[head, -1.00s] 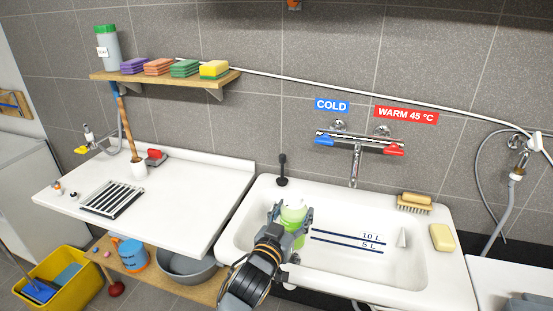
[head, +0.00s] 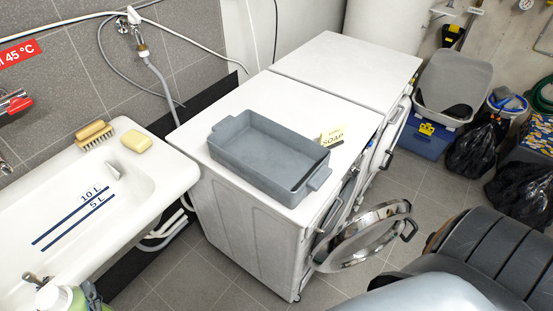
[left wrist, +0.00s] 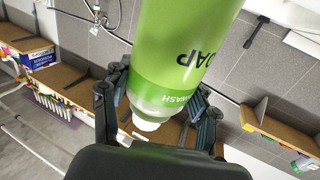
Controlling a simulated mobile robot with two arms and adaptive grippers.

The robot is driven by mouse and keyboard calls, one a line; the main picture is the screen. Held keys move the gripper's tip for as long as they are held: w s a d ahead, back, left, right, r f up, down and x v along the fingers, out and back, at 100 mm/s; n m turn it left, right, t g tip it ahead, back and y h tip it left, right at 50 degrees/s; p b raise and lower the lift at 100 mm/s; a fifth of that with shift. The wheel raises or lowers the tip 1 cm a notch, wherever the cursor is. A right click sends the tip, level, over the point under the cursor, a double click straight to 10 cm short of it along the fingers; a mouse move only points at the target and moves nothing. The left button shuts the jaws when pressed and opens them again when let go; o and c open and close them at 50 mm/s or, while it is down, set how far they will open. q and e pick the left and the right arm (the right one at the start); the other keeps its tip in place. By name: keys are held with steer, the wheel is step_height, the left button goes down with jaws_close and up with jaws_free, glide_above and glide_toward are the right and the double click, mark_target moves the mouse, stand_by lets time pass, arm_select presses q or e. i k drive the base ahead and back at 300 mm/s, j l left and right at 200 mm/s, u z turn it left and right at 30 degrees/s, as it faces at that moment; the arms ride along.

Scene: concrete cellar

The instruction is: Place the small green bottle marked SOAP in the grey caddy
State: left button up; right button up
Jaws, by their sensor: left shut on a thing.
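The small green bottle (head: 62,299) is at the bottom left corner of the head view, over the sink, with its white cap up. My left gripper (head: 74,300) is shut on it. In the left wrist view the bottle (left wrist: 190,45) is between the fingers of my left gripper (left wrist: 157,97), its lettering upside down and partly cut off. The grey caddy (head: 248,171) stands on the white washing machine, looks empty, and is well to the right of the bottle. My right gripper is not in view.
The sink (head: 150,178) has a brush (head: 94,134) and a yellow soap bar (head: 137,141) on its rim. The washing machine (head: 222,210) has its round door (head: 368,238) open. A second white machine top (head: 345,68) behind is clear. Black bags (head: 470,150) lie at right.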

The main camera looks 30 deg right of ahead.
mark_target(293, 176)
steer(key=z, duration=1.7)
steer(key=k+l+z, duration=0.45)
steer(key=k+j, duration=0.05)
steer(key=j, duration=0.05)
